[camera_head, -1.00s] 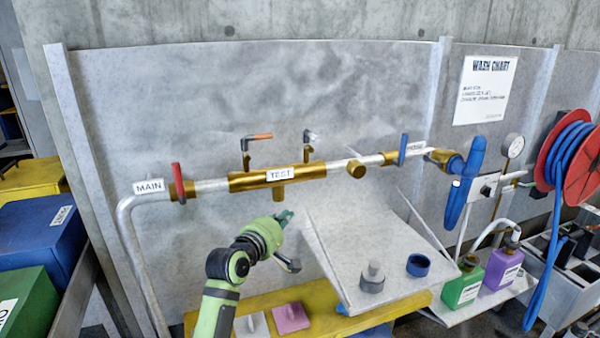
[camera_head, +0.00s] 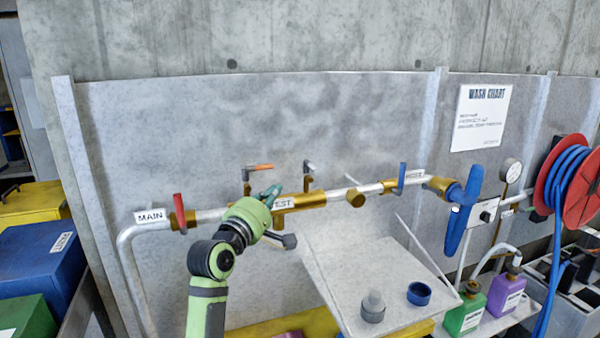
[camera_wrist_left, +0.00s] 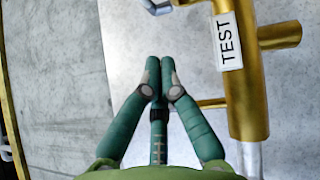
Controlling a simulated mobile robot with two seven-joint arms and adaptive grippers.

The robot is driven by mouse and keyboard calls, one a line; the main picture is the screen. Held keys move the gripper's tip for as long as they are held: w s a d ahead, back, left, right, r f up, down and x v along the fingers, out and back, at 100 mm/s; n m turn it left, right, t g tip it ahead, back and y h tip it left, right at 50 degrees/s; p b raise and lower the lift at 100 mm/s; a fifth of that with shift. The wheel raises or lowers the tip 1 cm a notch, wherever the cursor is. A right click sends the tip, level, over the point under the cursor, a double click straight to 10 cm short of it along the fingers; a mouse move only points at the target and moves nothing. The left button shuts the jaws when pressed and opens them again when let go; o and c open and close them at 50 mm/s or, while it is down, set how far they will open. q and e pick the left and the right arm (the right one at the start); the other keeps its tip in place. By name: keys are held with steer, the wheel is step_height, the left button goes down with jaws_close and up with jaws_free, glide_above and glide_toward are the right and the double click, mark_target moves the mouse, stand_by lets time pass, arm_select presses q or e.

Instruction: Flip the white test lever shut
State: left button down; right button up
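The white test lever (camera_head: 309,166) is a small pale handle on a bent grey fitting, above the right end of the brass test body (camera_head: 312,198). It points up in the head view. Grey metal that looks like its fitting (camera_wrist_left: 156,5) is cut off at the top of the left wrist view. My left gripper (camera_head: 272,191) is in front of the left part of the test body, left of and below the white lever and apart from it. In the left wrist view, its green fingertips (camera_wrist_left: 158,64) are together with nothing between them. My right gripper is out of view.
An orange-handled test lever (camera_head: 260,167) stands just above my left gripper. A red main lever (camera_head: 180,211) is further left and a blue lever (camera_head: 401,178) further right on the pipe. A sloped grey shelf (camera_head: 375,265) lies below. The wall above the levers is clear.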

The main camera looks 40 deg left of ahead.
arm_select(q)
steer(key=p, duration=0.2)
glide_toward(307, 165)
steer(key=w+a, duration=0.1)
steer(key=a, duration=0.2)
steer(key=w, duration=0.1)
steer(key=w+d+p, duration=0.1)
steer(key=w, duration=0.1)
steer(key=shift+w+d+r+p, duration=0.1)
steer(key=shift+d+r+p, duration=0.05)
steer(key=shift+d+p, duration=0.15)
steer(key=shift+w+d, duration=0.15)
steer(key=shift+w, duration=0.2)
